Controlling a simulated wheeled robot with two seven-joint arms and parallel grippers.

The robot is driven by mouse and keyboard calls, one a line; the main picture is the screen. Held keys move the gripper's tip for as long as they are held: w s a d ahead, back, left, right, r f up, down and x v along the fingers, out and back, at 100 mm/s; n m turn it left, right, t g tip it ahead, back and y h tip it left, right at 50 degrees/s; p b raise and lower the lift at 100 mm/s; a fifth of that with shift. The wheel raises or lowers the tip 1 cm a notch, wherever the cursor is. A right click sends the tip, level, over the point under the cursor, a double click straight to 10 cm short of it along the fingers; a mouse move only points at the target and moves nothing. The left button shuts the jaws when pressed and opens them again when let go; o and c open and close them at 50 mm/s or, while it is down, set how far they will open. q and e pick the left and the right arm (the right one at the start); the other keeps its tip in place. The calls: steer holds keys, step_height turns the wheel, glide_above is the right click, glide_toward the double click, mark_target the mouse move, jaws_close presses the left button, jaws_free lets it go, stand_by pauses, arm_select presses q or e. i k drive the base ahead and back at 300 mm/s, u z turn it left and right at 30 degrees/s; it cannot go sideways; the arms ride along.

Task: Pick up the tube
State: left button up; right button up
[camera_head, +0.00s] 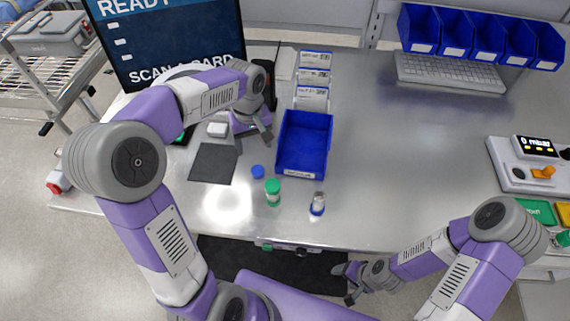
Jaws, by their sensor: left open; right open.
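A small tube with a green cap (272,187) stands upright near the front of the steel table, left of centre. A second small container (317,204), clear with dark blue and white parts, stands to its right; I cannot tell which is the task's tube. A loose blue cap (258,171) lies just behind the green-capped tube. My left gripper (253,141) is open and empty, pointing down between the dark pad and the blue bin, behind these items. My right gripper (343,285) is open and empty, low in front of the table edge.
An empty blue bin (304,117) sits behind the small containers. A dark grey pad (213,164) lies to the left. A monitor (168,42), keyboard (450,73), blue bins (480,36) and gauge device (530,165) line the sides. The table's right-centre (410,150) is clear.

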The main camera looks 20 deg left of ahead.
mark_target(317, 208)
steer(key=k, duration=1)
